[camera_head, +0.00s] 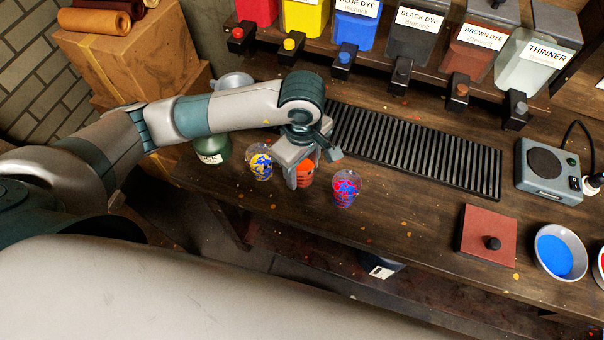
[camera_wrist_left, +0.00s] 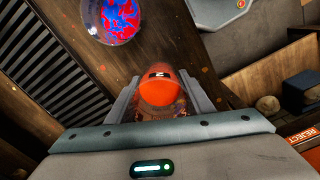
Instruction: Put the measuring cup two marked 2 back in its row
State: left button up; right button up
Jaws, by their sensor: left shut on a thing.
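My left gripper (camera_head: 304,174) is shut on an orange measuring cup (camera_head: 305,175), between a cup with yellow and blue stains (camera_head: 260,163) and a cup with red and blue stains (camera_head: 346,188). In the left wrist view the orange cup (camera_wrist_left: 160,88) sits between the two fingers and shows a small dark label with a light mark, likely its number. The red and blue cup (camera_wrist_left: 117,18) also shows there. I cannot tell whether the held cup touches the table. My right gripper is not in view.
A black slatted grate (camera_head: 410,147) lies behind the cups. Dye dispensers, one a black dye tank (camera_head: 413,38), stand along the back. A reddish square lid (camera_head: 487,235), a bowl of blue dye (camera_head: 560,251) and a grey scale-like device (camera_head: 549,165) are at the right. The table's front edge is close to the cups.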

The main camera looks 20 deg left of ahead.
aim_at(302, 178)
pick_arm(q)
jog(key=shift+f+p, duration=0.7)
jog(key=shift+f, duration=1.15)
jog(key=shift+f, duration=0.15)
jog(key=o, duration=1.2)
